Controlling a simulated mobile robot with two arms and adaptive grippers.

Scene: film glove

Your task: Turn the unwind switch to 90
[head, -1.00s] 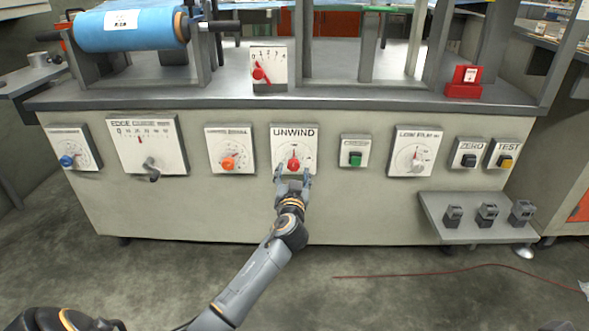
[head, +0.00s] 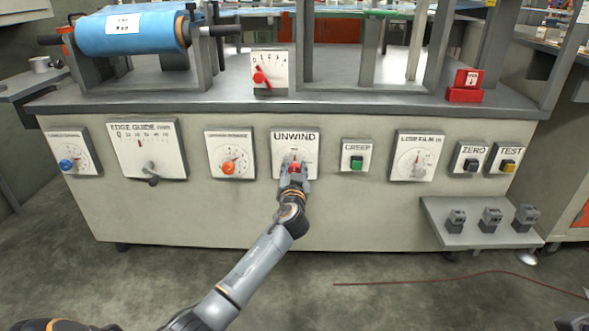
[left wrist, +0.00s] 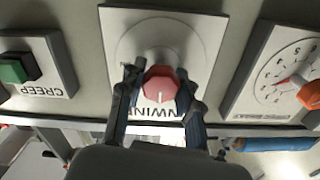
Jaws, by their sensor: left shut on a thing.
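The unwind switch is a red knob (head: 294,169) on a white plate headed UNWIND (head: 295,137), in the middle of the machine's front panel. In the left wrist view the red knob (left wrist: 160,84) sits between the two fingers, with a pale pointer line on its face. My left gripper (head: 293,172) is shut on the knob, with one finger on each side, and hides part of it in the head view. The dial marks around the knob are too small or covered to read.
An orange knob (head: 228,168) on its plate is to the left, and a green CREEP button (head: 356,163) is to the right. A small shelf (head: 470,238) juts out at the lower right. The floor in front is clear except for a thin red cable (head: 430,280).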

